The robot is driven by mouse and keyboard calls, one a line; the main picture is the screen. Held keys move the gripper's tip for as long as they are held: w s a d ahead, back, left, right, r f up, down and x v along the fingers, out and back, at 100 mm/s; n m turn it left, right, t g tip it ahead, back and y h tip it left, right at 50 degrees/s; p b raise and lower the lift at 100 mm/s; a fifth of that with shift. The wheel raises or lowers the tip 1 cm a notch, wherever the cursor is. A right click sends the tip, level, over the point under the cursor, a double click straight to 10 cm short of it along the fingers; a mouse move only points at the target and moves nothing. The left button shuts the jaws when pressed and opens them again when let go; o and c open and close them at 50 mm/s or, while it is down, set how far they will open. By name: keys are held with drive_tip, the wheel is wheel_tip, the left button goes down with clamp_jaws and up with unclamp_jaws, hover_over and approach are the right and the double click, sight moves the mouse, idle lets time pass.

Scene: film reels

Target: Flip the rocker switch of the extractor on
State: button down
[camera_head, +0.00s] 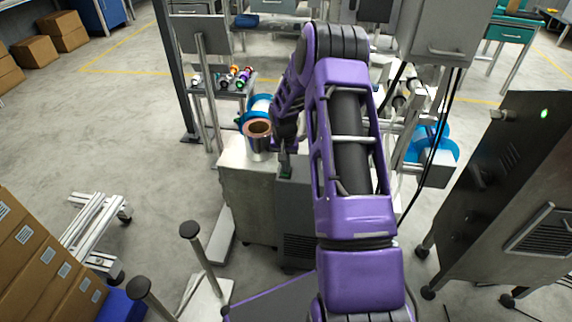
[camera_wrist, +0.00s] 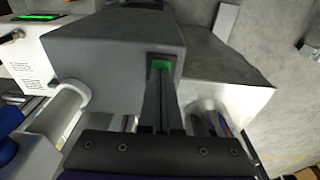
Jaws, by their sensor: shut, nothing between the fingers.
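The extractor (camera_head: 294,212) is a dark grey box with a vent low on its front, standing beside a lighter cabinet. In the wrist view its grey housing (camera_wrist: 115,50) fills the upper middle. Contact cannot be told for sure. In the head view my gripper (camera_head: 285,170) reaches down to the extractor's top, and the switch is largely hidden there.
A pale cabinet (camera_head: 244,195) with a metal can (camera_head: 260,142) on top stands close left of the extractor. Film machinery with blue reels (camera_head: 437,143) is on the right. A dark cabinet (camera_head: 505,180) stands further right. Posts stand in front; open floor lies left.

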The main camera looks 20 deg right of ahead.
sight(285, 175)
wheel_tip(285, 175, up, 14)
drive_tip(key=s+a+p, duration=0.1)
drive_tip(key=s+p, duration=0.1)
drive_tip(key=p, duration=0.1)
drive_tip(key=shift+a, duration=0.2)
drive_tip(key=shift+f, duration=0.15)
drive_tip(key=shift+w+d+b, duration=0.3)
drive_tip(key=shift+w+b, duration=0.1)
drive_tip(key=shift+w, duration=0.2)
drive_tip(key=f, duration=0.4)
drive_tip(key=w+d+f+b, duration=0.1)
drive_tip(key=f, duration=0.4)
drive_tip(key=w+f+b, duration=0.1)
drive_tip(key=f, duration=0.3)
drive_tip(key=shift+d+f, duration=0.15)
drive_tip(key=shift+f, duration=0.1)
